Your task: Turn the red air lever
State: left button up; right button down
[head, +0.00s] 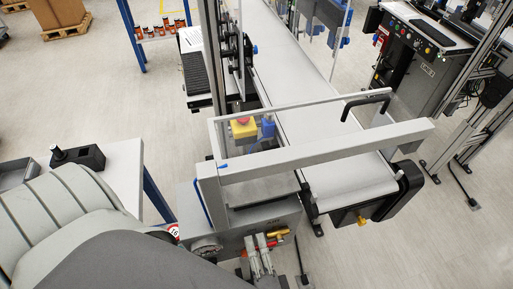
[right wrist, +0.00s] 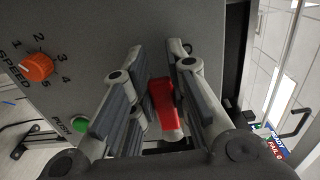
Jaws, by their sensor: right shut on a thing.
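The red air lever (right wrist: 163,103) stands between the two fingers of my right gripper (right wrist: 157,82) in the right wrist view. The gripper is shut on it, with a grey pad on each side. In the head view, my right gripper (head: 258,254) is at the front of the conveyor's grey control box (head: 228,246), below a brass fitting (head: 279,233). Only a bit of red shows beside the fingers there. The lever's base is mostly hidden by the fingers. My left gripper is not in view.
An orange speed knob (right wrist: 36,67) and a green push button (right wrist: 79,124) sit left of the fingers. A white guard frame (head: 320,152) spans the belt (head: 345,180) above the box. A yellow box with a red button (head: 242,126) stands behind it.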

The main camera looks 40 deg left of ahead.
dwell(0.5)
jog(key=c, duration=1.4)
grip_release()
jog(key=shift+r, duration=0.1)
jog(key=shift+o, duration=0.2)
jog(key=shift+d, duration=0.1)
jog(key=v, duration=1.2)
